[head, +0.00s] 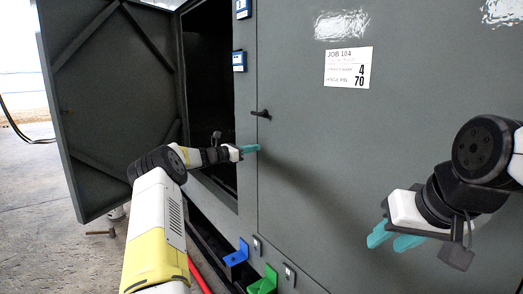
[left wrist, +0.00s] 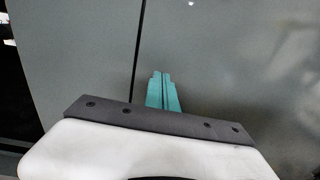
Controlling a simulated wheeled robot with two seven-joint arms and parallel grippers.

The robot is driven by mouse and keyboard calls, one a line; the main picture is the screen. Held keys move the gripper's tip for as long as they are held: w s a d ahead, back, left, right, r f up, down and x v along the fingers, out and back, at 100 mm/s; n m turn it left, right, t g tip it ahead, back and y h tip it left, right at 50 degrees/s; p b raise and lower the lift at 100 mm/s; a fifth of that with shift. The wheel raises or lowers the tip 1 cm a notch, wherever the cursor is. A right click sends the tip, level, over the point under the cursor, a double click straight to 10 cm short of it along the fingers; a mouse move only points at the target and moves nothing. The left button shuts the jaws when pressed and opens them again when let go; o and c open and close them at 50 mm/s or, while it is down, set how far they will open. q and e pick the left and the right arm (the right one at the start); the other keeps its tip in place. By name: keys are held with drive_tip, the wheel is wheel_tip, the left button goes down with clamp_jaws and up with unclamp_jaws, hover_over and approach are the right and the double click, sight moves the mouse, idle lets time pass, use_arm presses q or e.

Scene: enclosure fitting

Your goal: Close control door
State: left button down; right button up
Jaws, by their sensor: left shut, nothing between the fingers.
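A grey cabinet door (head: 105,100) with diagonal braces on its inner face stands swung wide open at the left. A closed grey door (head: 420,110) with a small black handle (head: 261,114) fills the right; I cannot read which one is the control door. My left gripper (head: 257,148) is shut and empty, its teal fingertips in front of the cabinet near the closed door's seam, below the handle. In the left wrist view its fingers (left wrist: 162,92) are together beside a dark vertical seam; contact cannot be told. My right gripper (head: 393,238) is open and empty before the closed door.
The dark cabinet opening (head: 208,80) lies between the doors, with my left arm across its lower part. Blue-edged tags (head: 239,61) sit on the frame. A blue bracket (head: 236,253) and a green bracket (head: 263,281) stick out low down. A job label (head: 348,68) is on the closed door.

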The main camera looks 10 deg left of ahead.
use_arm(q)
drive_tip(key=v, duration=1.2)
drive_tip(key=s+d+r+m+g+y, duration=0.2)
drive_tip(key=s+d+r+m+g, duration=0.15)
drive_tip(key=s+d+m, duration=0.5)
drive_tip(key=s+d+r+m+g+y, duration=0.2)
drive_tip(key=s+d+m+g, duration=0.25)
drive_tip(key=s+d, duration=0.55)
drive_tip(key=s+f+m+y, duration=0.1)
drive_tip(key=s+m+y, duration=0.2)
drive_tip(key=s+m, duration=0.4)
drive_tip(key=s+a+f+m+t+y, duration=0.1)
drive_tip(key=s+m, duration=0.6)
drive_tip(key=s, duration=1.6)
drive_tip(key=f+y, duration=0.1)
drive_tip(key=y, duration=0.1)
drive_tip(key=shift+s+a+m+y, duration=0.15)
drive_tip(key=shift+s+m+y, duration=0.15)
drive_tip(key=shift+s, duration=0.1)
